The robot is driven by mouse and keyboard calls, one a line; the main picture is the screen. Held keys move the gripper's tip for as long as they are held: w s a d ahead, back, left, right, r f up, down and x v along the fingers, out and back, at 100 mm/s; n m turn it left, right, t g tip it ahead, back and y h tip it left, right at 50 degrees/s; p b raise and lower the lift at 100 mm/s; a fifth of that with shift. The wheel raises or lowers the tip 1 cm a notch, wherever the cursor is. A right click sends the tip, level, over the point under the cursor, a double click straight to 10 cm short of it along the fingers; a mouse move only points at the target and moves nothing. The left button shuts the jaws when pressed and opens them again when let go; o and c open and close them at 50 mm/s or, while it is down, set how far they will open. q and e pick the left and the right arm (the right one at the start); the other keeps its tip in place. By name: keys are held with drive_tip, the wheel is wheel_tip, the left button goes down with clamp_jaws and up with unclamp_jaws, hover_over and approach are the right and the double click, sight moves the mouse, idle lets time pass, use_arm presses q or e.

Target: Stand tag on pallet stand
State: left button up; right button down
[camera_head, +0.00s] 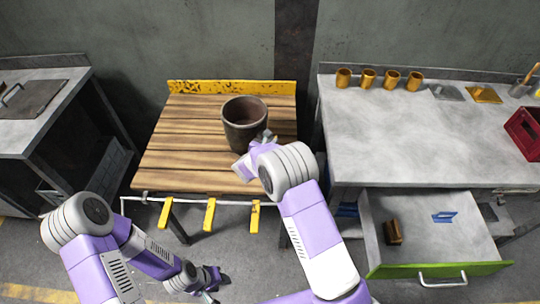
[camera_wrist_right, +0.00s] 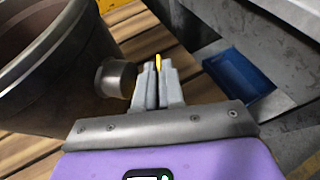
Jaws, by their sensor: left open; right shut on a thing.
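The wooden-slatted pallet stand (camera_head: 185,140) has a yellow back board and sits left of the grey bench. My right gripper (camera_head: 252,155) is above its right part, beside a dark brown pot (camera_head: 245,115). In the right wrist view the gripper (camera_wrist_right: 158,75) is shut on a thin yellow piece, likely the tag (camera_wrist_right: 158,61); only its narrow edge shows between the fingertips. The tag is not clearly visible in the head view. My left gripper (camera_head: 213,288) is open and low, in front of the stand, with nothing seen in it.
The pot, with a round side knob (camera_wrist_right: 116,78), is close to my right gripper. Yellow strips (camera_head: 209,215) hang along the stand's front rail. The grey bench (camera_head: 420,130) carries several brass cups and a red crate (camera_head: 524,132). Its drawer (camera_head: 425,270) is open. The stand's left slats are clear.

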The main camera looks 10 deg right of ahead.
wheel_tip(320, 180, down, 6)
drive_tip(key=shift+f+b, duration=0.1)
drive_tip(key=shift+b, duration=0.7)
drive_tip(key=shift+f, duration=0.1)
drive_tip(key=c, duration=1.3)
unclamp_jaws()
drive_tip(key=shift+o, duration=0.2)
